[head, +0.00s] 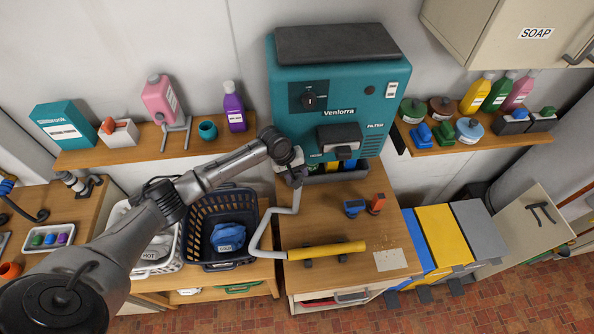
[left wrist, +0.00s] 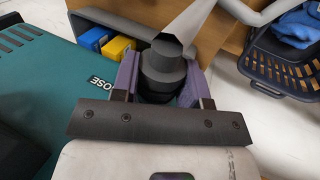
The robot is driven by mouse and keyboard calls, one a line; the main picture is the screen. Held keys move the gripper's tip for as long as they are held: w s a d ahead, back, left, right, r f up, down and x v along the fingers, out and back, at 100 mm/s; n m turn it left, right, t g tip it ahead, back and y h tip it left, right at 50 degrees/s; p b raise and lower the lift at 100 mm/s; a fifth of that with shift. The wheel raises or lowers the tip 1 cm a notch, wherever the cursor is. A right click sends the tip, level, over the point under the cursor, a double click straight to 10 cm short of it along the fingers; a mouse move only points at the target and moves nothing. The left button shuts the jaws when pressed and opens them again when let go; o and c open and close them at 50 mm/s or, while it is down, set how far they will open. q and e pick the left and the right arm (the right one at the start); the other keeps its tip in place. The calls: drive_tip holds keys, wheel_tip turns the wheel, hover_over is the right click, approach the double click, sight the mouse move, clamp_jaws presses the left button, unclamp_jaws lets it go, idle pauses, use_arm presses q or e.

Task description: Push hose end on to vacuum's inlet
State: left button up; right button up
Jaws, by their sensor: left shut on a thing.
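The teal vacuum (head: 370,105), labelled Ventorra, stands against the wall at the centre of the head view. Its body also fills the left of the left wrist view (left wrist: 45,100), with a HOSE label. My left gripper (head: 291,168) is at the vacuum's lower left corner. In the left wrist view its purple fingers (left wrist: 160,82) are shut on the dark hose end (left wrist: 162,62), beside the teal body. The grey hose (head: 267,222) hangs from it, bends, and runs to a yellow tube. The inlet is hidden, so I cannot tell whether the hose end touches it. My right gripper is not in view.
The yellow tube (head: 327,251) lies along the wooden bench (head: 350,218). A blue and a red item stand on the bench to its right. A dark laundry basket (head: 220,192) with a blue cloth stands left of the hose. Shelves of bottles flank the vacuum.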

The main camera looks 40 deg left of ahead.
use_arm(q)
drive_tip(key=shift+a+p, duration=0.1)
drive_tip(key=shift+p, duration=0.2)
idle(0.6)
drive_tip(key=o, duration=1)
drive_tip(key=shift+c, duration=0.2)
drive_tip(key=shift+r, duration=0.2)
drive_tip(key=b+v, duration=0.1)
drive_tip(key=v, duration=1.2)
drive_tip(key=shift+a+r+b, duration=0.15)
drive_tip(key=shift+b, duration=0.15)
drive_tip(key=shift+s, duration=0.1)
